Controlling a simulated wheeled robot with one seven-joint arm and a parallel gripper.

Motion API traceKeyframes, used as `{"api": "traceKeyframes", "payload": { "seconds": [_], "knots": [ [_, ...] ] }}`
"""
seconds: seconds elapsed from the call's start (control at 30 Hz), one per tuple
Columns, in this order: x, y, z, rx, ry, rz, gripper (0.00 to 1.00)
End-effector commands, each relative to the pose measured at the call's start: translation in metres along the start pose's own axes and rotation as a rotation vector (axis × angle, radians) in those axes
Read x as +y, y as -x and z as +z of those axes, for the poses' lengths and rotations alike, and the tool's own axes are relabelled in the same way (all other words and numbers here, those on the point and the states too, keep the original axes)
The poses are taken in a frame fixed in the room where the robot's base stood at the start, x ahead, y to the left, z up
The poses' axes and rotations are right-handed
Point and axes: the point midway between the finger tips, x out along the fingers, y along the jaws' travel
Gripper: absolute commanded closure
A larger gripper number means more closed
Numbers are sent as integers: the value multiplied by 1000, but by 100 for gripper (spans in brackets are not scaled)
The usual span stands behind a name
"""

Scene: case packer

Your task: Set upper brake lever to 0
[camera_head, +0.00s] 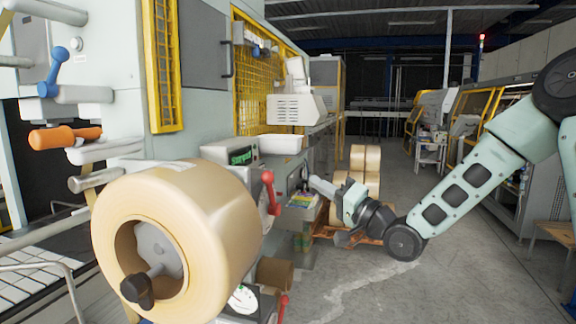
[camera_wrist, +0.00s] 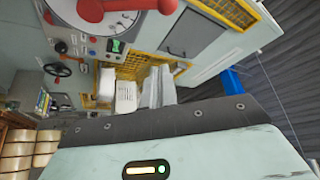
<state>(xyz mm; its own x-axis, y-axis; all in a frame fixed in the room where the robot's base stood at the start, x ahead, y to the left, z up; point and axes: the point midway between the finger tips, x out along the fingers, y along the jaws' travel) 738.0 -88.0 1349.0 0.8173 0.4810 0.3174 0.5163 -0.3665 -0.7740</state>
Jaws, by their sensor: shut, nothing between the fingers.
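The upper brake lever (camera_head: 269,192) is red and sits at the right of the big tape roll, with its round knob up. A red lever with a pale dial behind it also shows close at the top edge of the wrist view (camera_wrist: 120,5), partly cut off. A second red lever (camera_head: 282,306) stands lower, by a white dial. My gripper (camera_head: 314,181) is shut and empty, to the right of the upper lever and apart from it. Its pale fingers also show in the wrist view (camera_wrist: 160,78).
The large tan tape roll (camera_head: 205,215) fills the near left. Tan rolls (camera_head: 365,165) stand on a pallet behind my gripper. The floor (camera_head: 370,290) at right is open.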

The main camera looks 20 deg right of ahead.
Motion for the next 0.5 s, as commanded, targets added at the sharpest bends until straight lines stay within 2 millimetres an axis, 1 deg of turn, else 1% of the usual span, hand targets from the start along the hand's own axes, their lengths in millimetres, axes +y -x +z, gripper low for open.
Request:
{"api": "traceKeyframes", "payload": {
  "seconds": [0.03,0.1,0.2,0.27,0.37,0.5],
  "knots": [
    [-8,1,2,6,-80,49,100],
    [-8,4,8,12,-158,96,100],
    [-8,5,13,16,-210,128,100],
    [-7,1,14,17,-217,132,100],
    [-6,-11,14,16,-217,129,100],
    [-4,-38,12,16,-215,128,100]
  ]
}}
